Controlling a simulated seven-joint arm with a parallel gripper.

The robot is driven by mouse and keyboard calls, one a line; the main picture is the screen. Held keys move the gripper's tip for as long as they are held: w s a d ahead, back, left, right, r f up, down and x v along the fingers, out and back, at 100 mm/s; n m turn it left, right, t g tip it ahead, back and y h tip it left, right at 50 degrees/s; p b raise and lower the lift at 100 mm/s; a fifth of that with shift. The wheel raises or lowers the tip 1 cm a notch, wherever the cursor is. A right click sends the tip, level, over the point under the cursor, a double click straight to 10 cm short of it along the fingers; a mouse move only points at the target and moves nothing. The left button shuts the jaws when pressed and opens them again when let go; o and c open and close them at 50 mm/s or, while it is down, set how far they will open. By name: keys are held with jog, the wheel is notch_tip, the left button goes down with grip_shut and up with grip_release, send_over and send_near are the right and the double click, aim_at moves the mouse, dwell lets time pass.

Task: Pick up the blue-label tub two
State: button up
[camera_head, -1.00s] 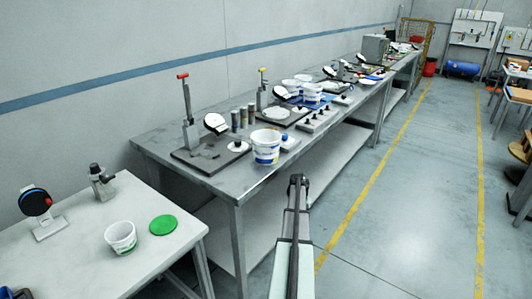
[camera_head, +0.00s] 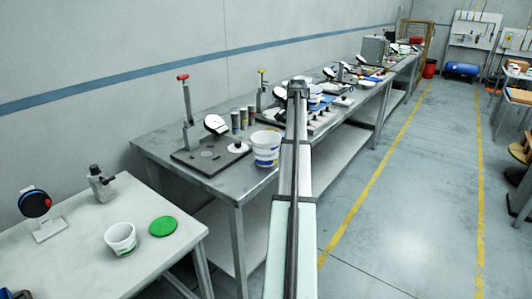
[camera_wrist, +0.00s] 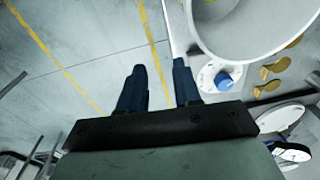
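A white tub with a blue label (camera_head: 265,150) stands upright near the front edge of the steel bench, left of my arm in the head view. More white tubs (camera_head: 314,99) with blue on them show farther back, partly hidden by my arm. I cannot tell which is tub two. My gripper (camera_head: 298,84) is raised at the bench's right side. In the wrist view, my gripper (camera_wrist: 160,82) has its two dark fingers apart with only floor between them. A large pale tub (camera_wrist: 208,38), cut off by the frame, is close beyond the right finger; its label is hidden.
Gauges, a stand (camera_head: 188,125) and dark cylinders (camera_head: 244,118) crowd the steel bench (camera_head: 185,187). The floor aisle (camera_head: 410,190) at right is clear.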

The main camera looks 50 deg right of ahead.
send_near(276, 164)
jog(key=shift+t+y, duration=0.3)
jog(key=f, duration=0.4)
jog(key=shift+d+f, duration=0.15)
jog(key=shift+d, duration=0.1)
dwell(0.5)
jog(key=shift+c, duration=0.4)
grip_shut()
